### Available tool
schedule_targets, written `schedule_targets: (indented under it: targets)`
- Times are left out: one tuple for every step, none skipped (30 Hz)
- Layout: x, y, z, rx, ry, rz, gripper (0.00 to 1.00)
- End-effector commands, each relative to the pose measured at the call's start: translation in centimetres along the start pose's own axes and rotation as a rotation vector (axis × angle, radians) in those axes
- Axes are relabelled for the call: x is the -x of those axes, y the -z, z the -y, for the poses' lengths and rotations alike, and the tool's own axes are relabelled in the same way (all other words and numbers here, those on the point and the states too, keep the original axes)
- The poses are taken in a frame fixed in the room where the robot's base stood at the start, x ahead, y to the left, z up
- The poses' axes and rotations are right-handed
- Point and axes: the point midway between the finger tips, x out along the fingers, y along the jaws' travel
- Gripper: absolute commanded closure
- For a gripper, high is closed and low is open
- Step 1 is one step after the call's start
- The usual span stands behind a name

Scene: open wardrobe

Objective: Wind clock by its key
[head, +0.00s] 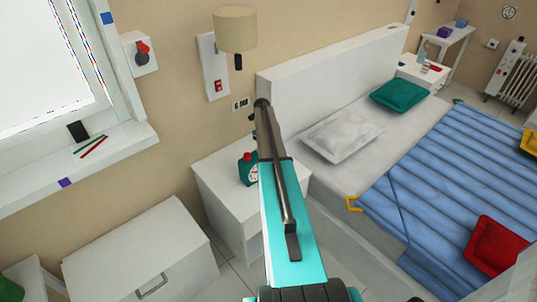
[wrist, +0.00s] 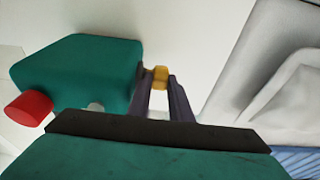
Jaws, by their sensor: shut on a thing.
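The clock (head: 247,172) is teal with a red button on top and a pale dial, and stands on the white nightstand. My arm hides its right part in the head view. In the wrist view the clock's teal body (wrist: 85,72) fills the left, with its red button (wrist: 28,108) at the lower left. My gripper (wrist: 161,88) is beside the clock, its two dark fingers shut on the small yellow key (wrist: 160,75). In the head view the fingers and key are hidden behind my arm.
The nightstand (head: 212,178) stands beside the bed, with a grey pillow (head: 342,135) close to its right. A wall lamp (head: 236,28) hangs above. A white chest (head: 135,250) is at the lower left, below the window sill (head: 45,170).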

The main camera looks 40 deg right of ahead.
Motion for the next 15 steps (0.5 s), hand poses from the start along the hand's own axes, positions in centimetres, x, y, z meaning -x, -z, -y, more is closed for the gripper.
schedule_targets:
  targets:
    - [0.05, 0.03, -0.03, 0.001, 0.0, 0.0, 1.0]
    - [0.04, 0.03, -0.03, 0.001, 0.0, 0.0, 1.0]
    - [0.04, 0.03, -0.04, 0.001, -0.001, 0.0, 1.0]
    - [0.04, 0.03, -0.04, 0.001, -0.001, 0.0, 1.0]
    - [0.03, 0.03, -0.04, 0.001, -0.001, 0.0, 0.76]
    - [0.03, 0.03, -0.04, 0.001, -0.001, 0.0, 0.73]
    - [0.03, 0.03, -0.05, 0.001, -0.001, 0.0, 0.73]
    - [0.02, 0.03, -0.05, 0.001, -0.001, 0.0, 0.73]
    - [0.02, 0.02, -0.05, 0.001, -0.001, 0.0, 0.73]
    - [0.01, 0.02, -0.05, 0.001, -0.001, 0.0, 0.73]
    - [0.01, 0.01, -0.05, 0.001, -0.001, 0.0, 0.73]
    - [0.01, 0.01, -0.05, 0.001, -0.001, 0.0, 0.73]
    - [0.0, 0.01, -0.05, 0.001, -0.001, 0.0, 0.73]
    - [0.01, 0.01, -0.05, 0.001, -0.001, 0.0, 0.73]
    - [0.05, 0.01, -0.05, 0.001, -0.001, 0.0, 0.73]
